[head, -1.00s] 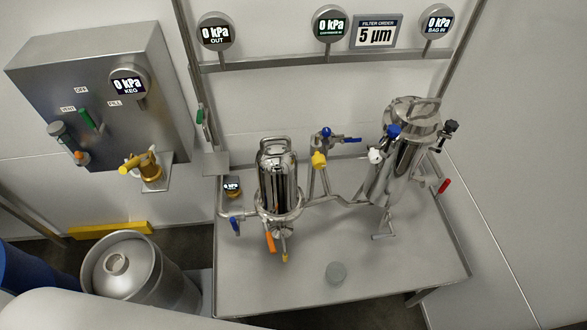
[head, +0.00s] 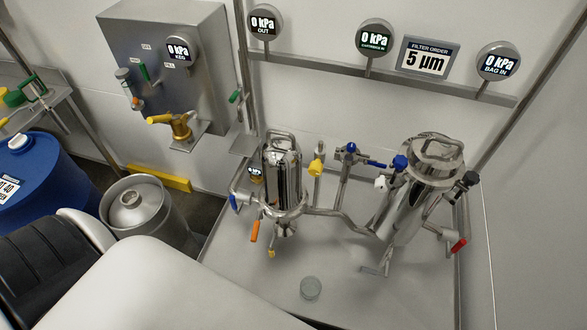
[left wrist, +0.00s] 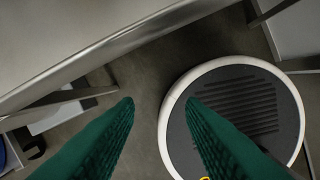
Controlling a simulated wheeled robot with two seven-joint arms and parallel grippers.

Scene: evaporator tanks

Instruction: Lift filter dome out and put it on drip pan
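The shiny steel dome (head: 283,178) with a loop handle on top stands upright on its clamp-like base, left of centre in the head view. I take it for the filter dome. It stands over the steel table (head: 345,265). I cannot pick out a separate drip pan; the table top may be it. My left gripper (left wrist: 160,102) shows in the left wrist view with its two green fingers apart and nothing between them, over the floor. It is not visible in the head view. My right gripper is in neither view.
A larger steel vessel (head: 422,190) with valves stands to the right, joined by pipes. A steel keg (head: 150,210) and blue drum (head: 45,185) stand left. Gauges line the wall rail (head: 330,68).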

